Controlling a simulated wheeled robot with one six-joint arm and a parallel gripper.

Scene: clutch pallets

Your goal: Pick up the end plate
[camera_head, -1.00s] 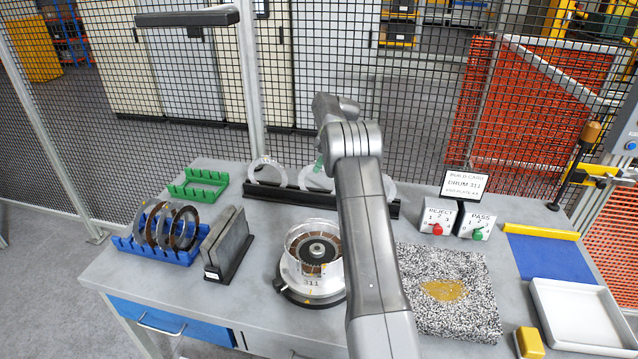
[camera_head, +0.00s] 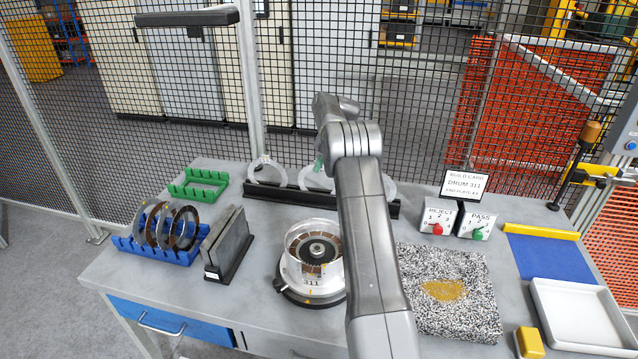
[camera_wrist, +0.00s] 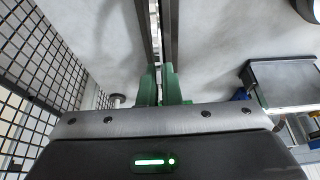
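Pale ring-shaped end plates stand upright in a long black rack (camera_head: 285,190) at the back of the bench. The left plate (camera_head: 267,171) stands clear of my arm. A middle plate (camera_head: 314,179) is partly hidden by my arm, and another shows only an edge to its right (camera_head: 389,188). My gripper (camera_head: 319,163) reaches down at the middle plate, mostly hidden behind my arm. In the wrist view, its green fingers (camera_wrist: 160,86) are close together, with a narrow gap over the rack's dark rails. I cannot tell whether they hold the plate's edge.
A drum (camera_head: 313,262) marked 311 sits in front of the rack. Left of it are a grey plate stand (camera_head: 229,245), a blue disc rack (camera_head: 150,251) and a green rack (camera_head: 198,184). Right are a speckled mat (camera_head: 450,315), reject/pass boxes (camera_head: 458,221) and a white tray (camera_head: 585,318). Mesh fencing stands behind.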

